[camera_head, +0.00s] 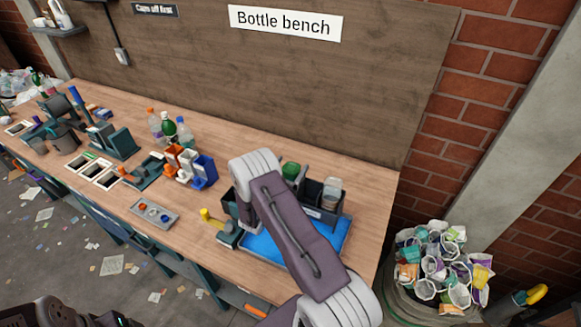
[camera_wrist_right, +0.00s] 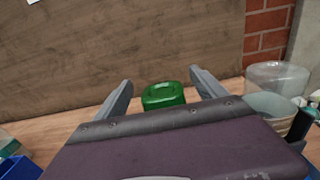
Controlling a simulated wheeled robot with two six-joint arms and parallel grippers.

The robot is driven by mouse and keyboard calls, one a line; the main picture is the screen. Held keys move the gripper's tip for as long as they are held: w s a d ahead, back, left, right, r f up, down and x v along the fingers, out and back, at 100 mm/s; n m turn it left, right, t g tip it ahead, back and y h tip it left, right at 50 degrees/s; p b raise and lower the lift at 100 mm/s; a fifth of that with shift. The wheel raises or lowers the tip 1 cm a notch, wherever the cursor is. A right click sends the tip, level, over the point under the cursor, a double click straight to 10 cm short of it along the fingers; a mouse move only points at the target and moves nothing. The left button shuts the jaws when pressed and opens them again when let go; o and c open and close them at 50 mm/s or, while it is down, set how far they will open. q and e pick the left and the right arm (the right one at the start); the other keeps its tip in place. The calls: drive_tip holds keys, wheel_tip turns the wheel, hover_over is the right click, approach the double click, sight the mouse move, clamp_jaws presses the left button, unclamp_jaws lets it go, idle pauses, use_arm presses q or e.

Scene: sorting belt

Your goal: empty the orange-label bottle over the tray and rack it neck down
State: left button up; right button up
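My right gripper (camera_wrist_right: 160,76) is open in the right wrist view, its two fingers wide apart with nothing held. The square base of a green bottle (camera_wrist_right: 163,95) shows between and beyond them; it also shows in the head view (camera_head: 291,171). In the head view my right arm hides its gripper and part of the blue tray (camera_head: 262,247). A clear bottle stands base up in the dark rack (camera_head: 314,193), at its right; the right wrist view shows it too (camera_wrist_right: 277,80), with a tan band. I cannot make out an orange label. My left gripper is out of view.
Several bottles (camera_head: 169,130) stand farther left, near orange, white and blue holders (camera_head: 190,166). A small grey tray (camera_head: 154,213) lies at the front edge. A yellow-topped item (camera_head: 209,217) is left of the blue tray. A full bin (camera_head: 440,265) stands right of the bench.

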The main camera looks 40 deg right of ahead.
drive_tip(key=b+v, duration=0.2)
drive_tip(key=v, duration=0.7)
drive_tip(key=shift+b, duration=0.35)
idle(0.3)
